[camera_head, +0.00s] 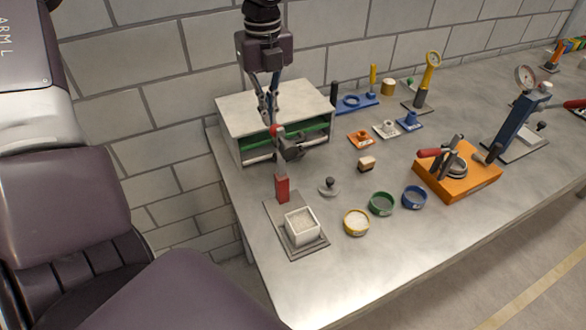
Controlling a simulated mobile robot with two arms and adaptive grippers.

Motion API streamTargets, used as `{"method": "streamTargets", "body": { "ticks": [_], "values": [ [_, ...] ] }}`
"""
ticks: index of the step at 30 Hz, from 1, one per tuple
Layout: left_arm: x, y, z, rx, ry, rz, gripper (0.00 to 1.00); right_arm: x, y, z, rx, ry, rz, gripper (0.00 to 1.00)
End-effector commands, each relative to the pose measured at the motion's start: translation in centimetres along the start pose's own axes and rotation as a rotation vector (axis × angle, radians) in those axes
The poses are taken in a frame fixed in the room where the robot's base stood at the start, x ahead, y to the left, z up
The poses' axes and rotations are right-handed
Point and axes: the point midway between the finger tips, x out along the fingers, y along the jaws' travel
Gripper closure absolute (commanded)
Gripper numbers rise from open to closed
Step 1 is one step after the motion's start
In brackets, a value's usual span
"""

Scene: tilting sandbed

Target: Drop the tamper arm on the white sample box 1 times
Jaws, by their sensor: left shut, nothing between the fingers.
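The white sample box (302,226) is square, open at the top and filled with pale material. It sits on a grey base plate (273,222) near the left front of the table. A red post (282,188) stands on that plate behind the box. Above the post is a dark metal piece with a red end (290,147), apparently the raised tamper arm; its link to the post is unclear. My left gripper (270,119) points down with its fingers shut and empty, right by the red end. Whether they touch it I cannot tell. My right gripper is not in view.
A grey open-fronted box with green inside (240,115) stands behind the tamper. Yellow (356,222), green (381,204) and blue (415,197) dishes lie to the right. An orange block (470,185) holds tools farther right. The front table area is clear.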

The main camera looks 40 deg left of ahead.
Motion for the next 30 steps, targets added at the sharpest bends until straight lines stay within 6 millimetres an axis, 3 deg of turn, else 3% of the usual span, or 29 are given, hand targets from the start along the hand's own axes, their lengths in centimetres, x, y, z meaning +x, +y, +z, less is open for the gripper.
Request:
{"method": "streamTargets", "body": {
  "ticks": [30],
  "values": [
    [0.1, 0.0, -5.1, 0.002, 0.000, 0.000, 1.00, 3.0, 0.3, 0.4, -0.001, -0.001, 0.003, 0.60]
  ]
}}
